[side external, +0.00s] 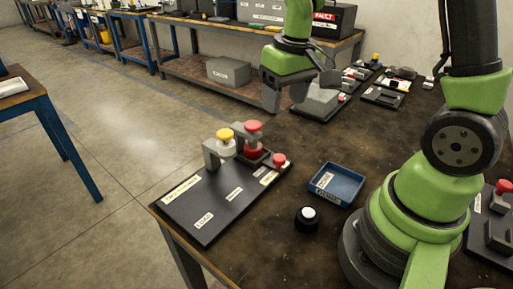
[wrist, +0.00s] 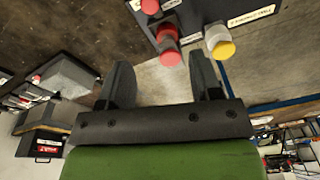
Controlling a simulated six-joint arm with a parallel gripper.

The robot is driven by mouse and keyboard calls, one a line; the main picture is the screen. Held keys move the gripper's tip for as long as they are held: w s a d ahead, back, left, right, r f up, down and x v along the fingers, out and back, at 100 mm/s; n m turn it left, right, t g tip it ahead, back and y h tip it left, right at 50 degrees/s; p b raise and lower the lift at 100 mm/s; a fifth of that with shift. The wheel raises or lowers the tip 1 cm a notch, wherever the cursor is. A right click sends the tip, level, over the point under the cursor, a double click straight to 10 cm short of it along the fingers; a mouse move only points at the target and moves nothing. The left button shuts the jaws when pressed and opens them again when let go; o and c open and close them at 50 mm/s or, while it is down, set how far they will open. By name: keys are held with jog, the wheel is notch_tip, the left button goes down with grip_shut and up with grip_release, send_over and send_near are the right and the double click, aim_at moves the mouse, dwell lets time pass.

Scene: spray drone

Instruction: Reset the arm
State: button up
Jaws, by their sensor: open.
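My gripper (side external: 300,92) hangs above the table, behind the black board in the side view, with nothing seen between its fingers. In the wrist view my gripper (wrist: 163,85) has its two dark fingers wide apart over bare surface. The black board (side external: 215,200) lies on the table's left corner and carries several labels. On its far side stand a grey bracket with a yellow-capped white part (side external: 225,140) and a red-capped part (side external: 253,138). They also show at the top of the wrist view, the yellow one (wrist: 220,42) right of the red one (wrist: 168,45).
A blue tray (side external: 350,192) and a black round button with a white top (side external: 308,214) sit right of the board. Grey blocks and small parts (side external: 385,92) stand at the table's back. A bench (side external: 210,92) stands behind. The table's middle is clear.

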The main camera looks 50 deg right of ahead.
jog(key=s+a+r+t+y, duration=0.1)
jog(key=s+a+r+t, duration=0.2)
jog(key=s+r, duration=0.3)
jog(key=s+a+r+m+t+y, duration=0.1)
jog(key=s+a+r+t, duration=0.1)
jog(key=s+a+r, duration=0.2)
jog(key=s+r, duration=0.1)
jog(key=s, duration=0.1)
jog(key=shift+s+a+r+t, duration=0.2)
jog(key=shift+s+r+t, duration=0.15)
jog(key=shift+s+t, duration=0.05)
